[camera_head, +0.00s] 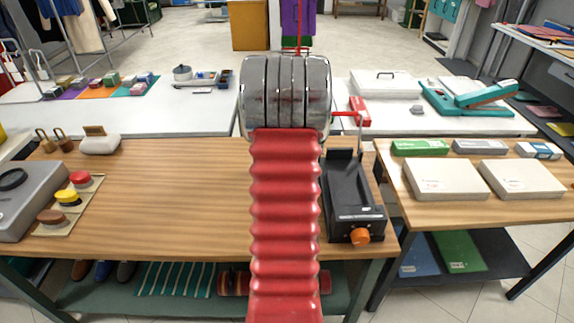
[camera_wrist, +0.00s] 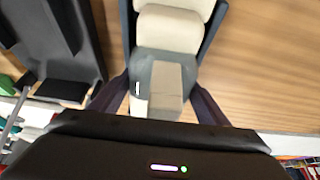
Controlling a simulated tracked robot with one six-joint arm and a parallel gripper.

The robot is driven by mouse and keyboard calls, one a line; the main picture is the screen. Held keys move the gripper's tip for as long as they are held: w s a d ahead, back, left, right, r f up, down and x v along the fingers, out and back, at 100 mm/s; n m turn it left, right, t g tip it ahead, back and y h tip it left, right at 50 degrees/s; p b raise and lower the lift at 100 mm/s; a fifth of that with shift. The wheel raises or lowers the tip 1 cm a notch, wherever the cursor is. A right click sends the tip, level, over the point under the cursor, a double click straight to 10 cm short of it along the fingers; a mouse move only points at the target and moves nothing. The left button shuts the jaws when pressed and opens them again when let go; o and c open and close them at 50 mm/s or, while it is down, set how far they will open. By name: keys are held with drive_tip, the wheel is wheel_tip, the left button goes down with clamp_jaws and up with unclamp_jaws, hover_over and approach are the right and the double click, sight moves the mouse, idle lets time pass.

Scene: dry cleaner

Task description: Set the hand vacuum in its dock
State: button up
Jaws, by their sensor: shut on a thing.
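The hand vacuum (camera_wrist: 168,28), cream and grey with dark edges, shows in the wrist view between the dark fingers of my gripper (camera_wrist: 160,92). My gripper is shut on its grey part, above the wooden table. In the head view my red arm hides the vacuum and the gripper. The dock (camera_head: 350,190), a black stand with an orange knob at its front, stands on the table just right of my arm. It also shows in the wrist view (camera_wrist: 62,72), to the left of the vacuum and apart from it. Whether the vacuum touches the table I cannot tell.
The wooden table (camera_head: 150,195) is clear left of my arm. Farther left are coloured buttons (camera_head: 70,197), a grey device (camera_head: 25,200) and a cream item with a wooden top (camera_head: 98,141). Boxes (camera_head: 448,178) lie on the right table. White counters stand behind.

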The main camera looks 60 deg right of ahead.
drive_tip(key=shift+r, duration=0.1)
drive_tip(key=o, duration=1.9)
drive_tip(key=shift+o, duration=0.2)
drive_tip(key=v, duration=1.3)
drive_tip(key=shift+s+a+r, duration=0.15)
drive_tip(key=shift+a+r, duration=0.05)
drive_tip(key=shift+r, duration=0.05)
